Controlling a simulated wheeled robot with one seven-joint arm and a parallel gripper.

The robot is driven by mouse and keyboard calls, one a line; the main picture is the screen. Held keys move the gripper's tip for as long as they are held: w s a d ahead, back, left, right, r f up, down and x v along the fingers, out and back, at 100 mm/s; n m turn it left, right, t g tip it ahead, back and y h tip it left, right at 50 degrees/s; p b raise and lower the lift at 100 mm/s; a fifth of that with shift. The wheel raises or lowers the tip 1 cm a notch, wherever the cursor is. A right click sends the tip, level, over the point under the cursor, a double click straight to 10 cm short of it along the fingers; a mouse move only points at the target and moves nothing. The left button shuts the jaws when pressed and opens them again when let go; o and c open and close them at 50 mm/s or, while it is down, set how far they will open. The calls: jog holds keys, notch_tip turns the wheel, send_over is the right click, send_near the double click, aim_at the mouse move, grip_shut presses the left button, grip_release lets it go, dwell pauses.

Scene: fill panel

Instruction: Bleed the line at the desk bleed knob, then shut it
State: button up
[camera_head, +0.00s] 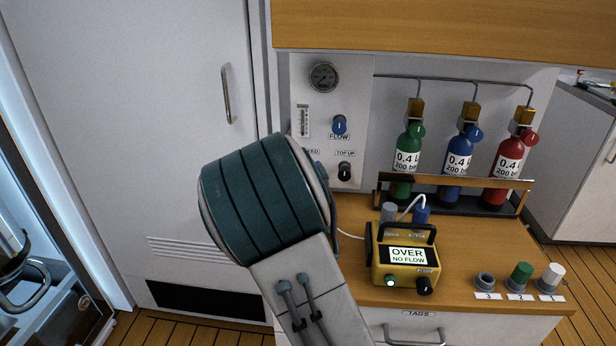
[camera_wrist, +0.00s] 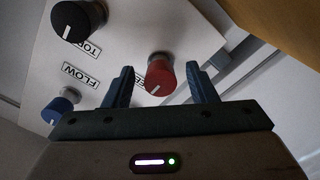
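In the wrist view a red knob (camera_wrist: 160,75) with a white pointer line stands on the white panel (camera_head: 300,85). My gripper (camera_wrist: 161,71) is open, with one finger on each side of the red knob in the picture. I see gaps on both sides and cannot tell how deep the fingers reach. My arm hides the red knob in the head view, where only a label end "EED" shows. The blue FLOW knob (camera_head: 339,125) and black TOP UP knob (camera_head: 344,171) are on the same panel. A pressure gauge (camera_head: 323,77) sits above them.
A yellow meter (camera_head: 405,258) on the wooden desk (camera_head: 455,292) reads "OVER NO FLOW" and has a black knob (camera_head: 424,286). Green (camera_head: 408,150), blue (camera_head: 458,155) and red (camera_head: 508,160) bottles stand behind a rail. Numbered caps sit at the desk's front right.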

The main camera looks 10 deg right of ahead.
jog(key=p+v, duration=0.1)
jog(key=v, duration=1.3)
jog(key=shift+p, duration=0.3)
jog(key=shift+w, duration=0.1)
jog(key=shift+r, duration=0.1)
